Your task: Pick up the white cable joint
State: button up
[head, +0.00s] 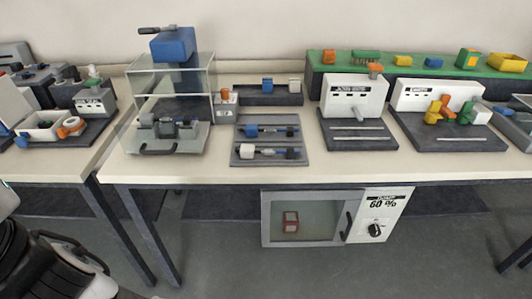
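A grey tray (268,141) lies on the middle bench in the head view and holds two rows of small cable parts. The upper row has a blue cable joint (251,131) at left and a dark and pale piece at right. A white block (294,84) stands beside a blue block (267,84) on a dark base behind the tray. My gripper is not visible; only parts of my body show at lower left.
A clear-walled press (173,55) with a blue top stands left of the tray. White-fronted fixtures (353,100) stand to its right. A green shelf (430,68) with coloured parts runs behind. A humidity cabinet (305,217) hangs below the bench. The bench's front strip is clear.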

aim_at(247, 152)
jog(key=i+l+u, duration=0.1)
jog(key=u, duration=0.35)
jog(key=l+u, duration=0.4)
jog(key=i+l+u, duration=0.15)
jog(key=l, duration=0.35)
jog(key=l+u, duration=0.15)
jog(key=l, duration=0.75)
jog(key=i+l, duration=0.15)
jog(key=l, duration=0.25)
